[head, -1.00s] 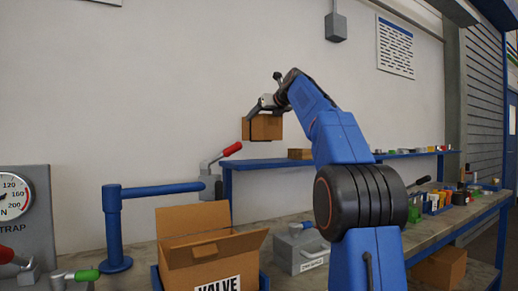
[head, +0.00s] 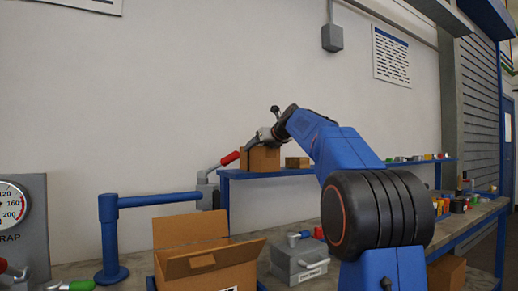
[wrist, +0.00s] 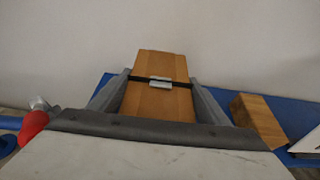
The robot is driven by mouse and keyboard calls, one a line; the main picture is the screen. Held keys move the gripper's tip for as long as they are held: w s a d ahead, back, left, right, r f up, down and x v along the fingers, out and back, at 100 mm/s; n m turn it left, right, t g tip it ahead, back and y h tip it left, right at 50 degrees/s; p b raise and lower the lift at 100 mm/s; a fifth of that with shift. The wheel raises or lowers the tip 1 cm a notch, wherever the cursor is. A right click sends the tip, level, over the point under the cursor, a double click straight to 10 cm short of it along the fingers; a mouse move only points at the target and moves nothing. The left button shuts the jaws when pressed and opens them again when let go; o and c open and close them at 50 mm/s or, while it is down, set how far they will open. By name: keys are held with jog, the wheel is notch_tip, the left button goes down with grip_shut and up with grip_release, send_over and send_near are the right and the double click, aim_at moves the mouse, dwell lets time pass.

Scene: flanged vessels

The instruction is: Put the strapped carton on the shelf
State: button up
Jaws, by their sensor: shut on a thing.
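The strapped carton (wrist: 155,95) is a brown box with a dark strap and a metal buckle across its top. My gripper (wrist: 155,98) is shut on it, with a grey finger on each side. In the head view the carton (head: 261,159) is at the left end of the blue shelf (head: 290,173), at about the shelf's height. I cannot tell whether its underside touches the shelf. The blue shelf (wrist: 290,108) shows on both sides of the carton in the wrist view.
A smaller brown box (head: 297,162) sits on the shelf just right of the carton. A red-handled lever (head: 230,158) stands close to the left. An open carton (head: 205,262), a grey box (head: 299,262) and a blue post (head: 110,240) are on the bench below.

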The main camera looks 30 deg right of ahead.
jog(key=o, duration=2)
jog(key=shift+o, duration=0.2)
jog(key=v, duration=1.2)
